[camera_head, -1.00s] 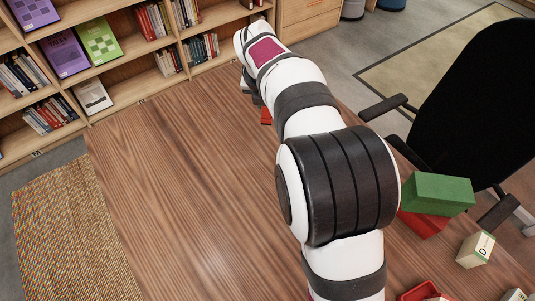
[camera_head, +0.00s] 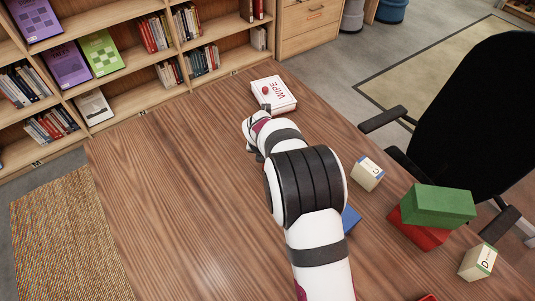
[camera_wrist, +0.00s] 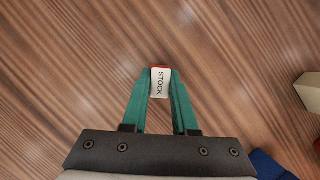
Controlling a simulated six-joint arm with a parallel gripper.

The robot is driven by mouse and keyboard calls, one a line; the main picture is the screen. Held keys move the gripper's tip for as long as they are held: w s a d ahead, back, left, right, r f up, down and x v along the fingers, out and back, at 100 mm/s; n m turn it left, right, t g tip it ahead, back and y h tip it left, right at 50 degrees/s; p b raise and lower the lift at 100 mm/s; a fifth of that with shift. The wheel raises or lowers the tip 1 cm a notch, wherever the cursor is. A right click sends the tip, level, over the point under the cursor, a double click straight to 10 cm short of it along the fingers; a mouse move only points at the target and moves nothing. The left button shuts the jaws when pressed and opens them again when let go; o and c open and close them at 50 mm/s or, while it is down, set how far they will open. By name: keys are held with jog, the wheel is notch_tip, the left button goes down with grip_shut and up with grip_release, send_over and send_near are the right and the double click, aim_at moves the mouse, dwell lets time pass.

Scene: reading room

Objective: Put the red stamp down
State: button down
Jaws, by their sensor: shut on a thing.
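The stamp (camera_wrist: 160,83) shows in the wrist view as a small block with a white face reading "STOCK" and a red edge at its far end. My gripper (camera_wrist: 160,77) is shut on it, with one green finger along each side. The wood table (camera_wrist: 70,60) lies beneath; I cannot tell whether the stamp touches it. In the head view my arm reaches over the table (camera_head: 180,190) and hides the stamp and most of my gripper.
A white box marked "WIPE" (camera_head: 285,99) with a red knob stands beyond my wrist. To the right are a lettered block (camera_head: 367,174), a blue object (camera_head: 350,219), a green block (camera_head: 437,206) on a red one (camera_head: 418,232), and another lettered block (camera_head: 477,262). The table's left is clear.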

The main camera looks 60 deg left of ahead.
jog(key=c, duration=0.7)
grip_release()
jog(key=shift+f, duration=0.1)
